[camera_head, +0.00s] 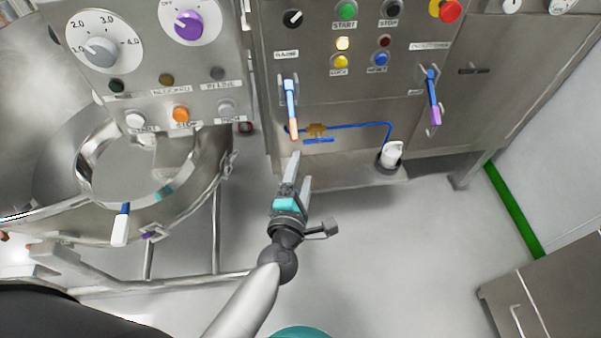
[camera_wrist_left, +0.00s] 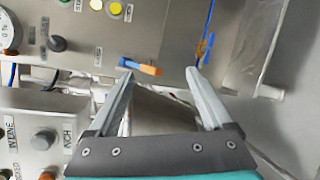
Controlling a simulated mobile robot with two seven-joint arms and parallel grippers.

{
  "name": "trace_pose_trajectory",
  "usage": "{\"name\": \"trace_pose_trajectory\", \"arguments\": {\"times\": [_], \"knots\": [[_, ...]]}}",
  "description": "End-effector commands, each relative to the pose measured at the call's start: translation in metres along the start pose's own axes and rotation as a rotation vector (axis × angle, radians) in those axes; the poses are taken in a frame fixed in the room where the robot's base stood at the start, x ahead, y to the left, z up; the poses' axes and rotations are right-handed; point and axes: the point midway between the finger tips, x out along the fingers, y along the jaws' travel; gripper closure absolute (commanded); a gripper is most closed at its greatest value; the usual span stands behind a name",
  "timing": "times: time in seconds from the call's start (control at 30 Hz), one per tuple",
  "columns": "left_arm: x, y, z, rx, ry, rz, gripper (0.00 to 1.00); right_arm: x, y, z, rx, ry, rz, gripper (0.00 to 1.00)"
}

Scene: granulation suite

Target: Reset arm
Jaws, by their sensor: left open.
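My left gripper (camera_head: 297,172) is in the middle of the head view, in front of and below the machine's control panel. Its two fingers are apart with nothing between them. In the left wrist view the open fingertips (camera_wrist_left: 160,75) point toward the panel. A lever with a blue stem and orange end (camera_head: 291,105) hangs on the panel just beyond the fingertips. The same lever shows in the left wrist view (camera_wrist_left: 140,67), near the left-hand fingertip; I cannot tell whether they touch. My right gripper is in neither view.
A steel bowl with a rim (camera_head: 205,180) stands at left, with a white-ended handle (camera_head: 121,226). A second lever with a purple end (camera_head: 434,100) is on the panel's right. A blue pipe (camera_head: 355,126) and white knob (camera_head: 391,153) sit below. Open floor (camera_head: 390,250) lies right; a cabinet (camera_head: 550,290) stands lower right.

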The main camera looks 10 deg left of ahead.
Motion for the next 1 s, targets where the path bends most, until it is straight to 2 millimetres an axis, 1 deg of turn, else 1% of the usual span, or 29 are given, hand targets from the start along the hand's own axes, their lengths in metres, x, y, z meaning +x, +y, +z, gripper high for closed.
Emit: {"name": "trace_pose_trajectory", "arguments": {"times": [0.33, 0.4, 0.47, 0.57, 0.6, 0.67, 0.7, 0.77, 0.8, 0.87, 0.9, 0.97, 1.0], "knots": [[0.000, -0.001, 0.000, 0.001, 0.000, -0.001, 0.16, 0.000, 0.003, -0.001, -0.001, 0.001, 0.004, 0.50], [-0.001, -0.009, -0.003, 0.030, -0.003, -0.015, 0.16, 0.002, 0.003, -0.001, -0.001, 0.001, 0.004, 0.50], [-0.003, -0.025, -0.007, 0.095, -0.013, -0.045, 0.16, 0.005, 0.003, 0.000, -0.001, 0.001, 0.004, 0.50], [-0.011, -0.075, -0.022, 0.292, -0.049, -0.141, 0.16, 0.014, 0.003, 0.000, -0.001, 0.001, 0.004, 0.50], [-0.017, -0.101, -0.031, 0.395, -0.072, -0.193, 0.16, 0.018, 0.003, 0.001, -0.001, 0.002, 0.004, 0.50], [-0.030, -0.142, -0.047, 0.560, -0.117, -0.279, 0.16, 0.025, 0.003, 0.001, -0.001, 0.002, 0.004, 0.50], [-0.041, -0.170, -0.059, 0.668, -0.152, -0.340, 0.16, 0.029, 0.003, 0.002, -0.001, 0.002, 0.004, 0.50], [-0.059, -0.208, -0.078, 0.823, -0.210, -0.430, 0.16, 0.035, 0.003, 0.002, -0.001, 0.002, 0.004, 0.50], [-0.073, -0.232, -0.091, 0.920, -0.253, -0.491, 0.16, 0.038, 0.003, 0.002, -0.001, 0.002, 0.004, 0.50], [-0.096, -0.266, -0.112, 1.058, -0.323, -0.581, 0.16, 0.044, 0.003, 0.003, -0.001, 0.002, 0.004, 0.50], [-0.113, -0.287, -0.127, 1.146, -0.374, -0.642, 0.16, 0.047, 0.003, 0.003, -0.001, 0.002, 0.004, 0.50], [-0.140, -0.316, -0.150, 1.271, -0.457, -0.734, 0.16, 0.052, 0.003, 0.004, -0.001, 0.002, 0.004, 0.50], [-0.159, -0.334, -0.166, 1.350, -0.516, -0.794, 0.16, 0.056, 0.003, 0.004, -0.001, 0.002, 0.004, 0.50]]}}
